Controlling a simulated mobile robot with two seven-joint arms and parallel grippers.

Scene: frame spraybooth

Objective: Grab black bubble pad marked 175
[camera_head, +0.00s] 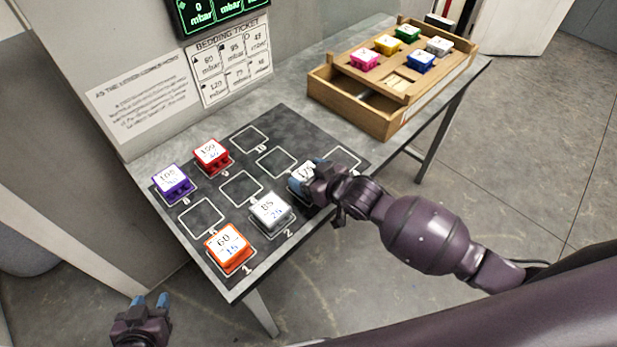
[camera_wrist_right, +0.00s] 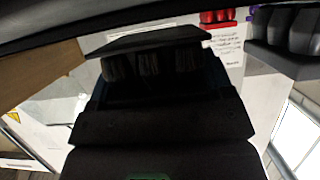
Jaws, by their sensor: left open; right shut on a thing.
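The black bubble pad marked 175 (camera_head: 301,174) has a white label on top and is partly hidden behind my right gripper (camera_head: 318,172). My right gripper is shut on this pad at the right part of the dark mat (camera_head: 222,213). In the right wrist view the pad (camera_wrist_right: 150,66) shows black bubbles under a dark plate, close between the fingers. I cannot tell whether it touches the mat. My left gripper (camera_head: 150,301) is open and empty at the lower left, away from the table.
Orange 60 (camera_head: 229,247), white 85 (camera_head: 269,211), purple (camera_head: 172,183) and red (camera_head: 211,156) pads stand on the mat among empty outlined squares. A wooden tray (camera_head: 348,104) with several coloured pads is at the back right. A wall with signs borders the table's left.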

